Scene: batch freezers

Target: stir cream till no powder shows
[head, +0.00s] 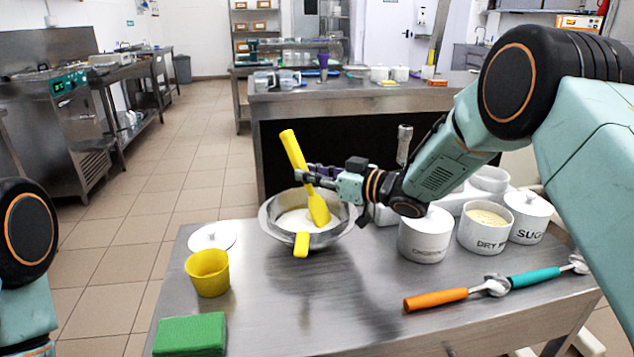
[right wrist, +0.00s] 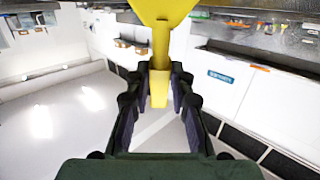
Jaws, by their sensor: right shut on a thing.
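A steel bowl (head: 340,239) stands on the steel table (head: 371,277) with white cream (head: 294,218) inside. I cannot make out whether powder shows on the cream. My right gripper (head: 308,180) is shut on a yellow spatula (head: 294,152) above the bowl. The spatula is tilted, and its lower end reaches down into the bowl against the cream. In the right wrist view the yellow spatula (right wrist: 160,60) stands between the fingers of the right gripper (right wrist: 158,90). A yellow tab (head: 301,246) sticks out over the bowl's front rim. My left gripper is out of view.
Left of the bowl are a white lid (head: 212,236), a yellow cup (head: 207,273) and a green block (head: 190,335). Right are a lidded white canister (head: 426,238), an open dry-milk canister (head: 485,238) and a sugar canister (head: 528,220). Orange-handled (head: 435,299) and teal-handled (head: 535,277) scoops lie in front.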

